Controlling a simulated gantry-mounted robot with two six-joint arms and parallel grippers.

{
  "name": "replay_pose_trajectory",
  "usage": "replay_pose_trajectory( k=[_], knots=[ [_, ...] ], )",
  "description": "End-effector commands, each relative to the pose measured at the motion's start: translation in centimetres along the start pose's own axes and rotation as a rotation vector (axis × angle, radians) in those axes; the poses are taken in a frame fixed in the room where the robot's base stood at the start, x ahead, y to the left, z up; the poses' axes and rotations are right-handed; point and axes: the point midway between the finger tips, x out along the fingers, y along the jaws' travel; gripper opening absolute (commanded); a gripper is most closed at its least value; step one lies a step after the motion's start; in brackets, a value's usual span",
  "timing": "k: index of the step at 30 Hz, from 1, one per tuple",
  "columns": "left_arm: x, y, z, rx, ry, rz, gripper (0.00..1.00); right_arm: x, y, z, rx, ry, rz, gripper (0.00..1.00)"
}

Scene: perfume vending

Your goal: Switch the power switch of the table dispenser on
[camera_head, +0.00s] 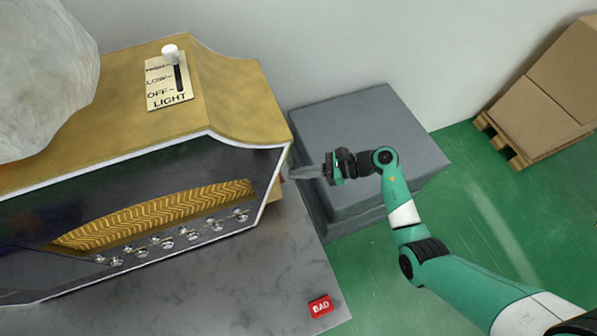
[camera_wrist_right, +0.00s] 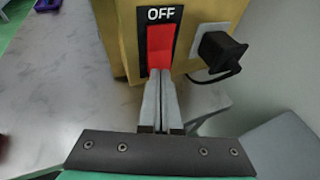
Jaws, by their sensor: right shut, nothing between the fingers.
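The table dispenser (camera_head: 190,118) is a gold housing with a dark front, standing on a grey table. In the right wrist view its gold side panel (camera_wrist_right: 210,12) carries a red power switch (camera_wrist_right: 161,45) on a black plate, with the word OFF (camera_wrist_right: 161,14) above it. My right gripper (camera_wrist_right: 161,74) is shut and empty, its fingertips at the lower end of the red switch; I cannot tell whether they touch it. In the head view the right gripper (camera_head: 296,173) is beside the dispenser's right side, where the switch is hidden. My left gripper is not in view.
A black plug with a cable (camera_wrist_right: 218,52) sits right of the switch. A LIGHT slider (camera_head: 171,80) is on the dispenser's top. A red BAD block (camera_head: 321,306) lies on the table (camera_head: 260,290). A grey block (camera_head: 365,135) and cardboard boxes (camera_head: 550,95) stand to the right.

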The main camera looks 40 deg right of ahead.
Motion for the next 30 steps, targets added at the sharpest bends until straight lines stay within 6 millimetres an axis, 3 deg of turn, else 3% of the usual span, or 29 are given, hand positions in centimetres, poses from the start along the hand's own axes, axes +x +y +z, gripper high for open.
replay_pose_trajectory(
  k=[30],
  knots=[
    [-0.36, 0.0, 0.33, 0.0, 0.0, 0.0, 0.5, 0.92, -0.01, -0.05, 0.0, 0.0, 0.0, 0.0]
  ],
)
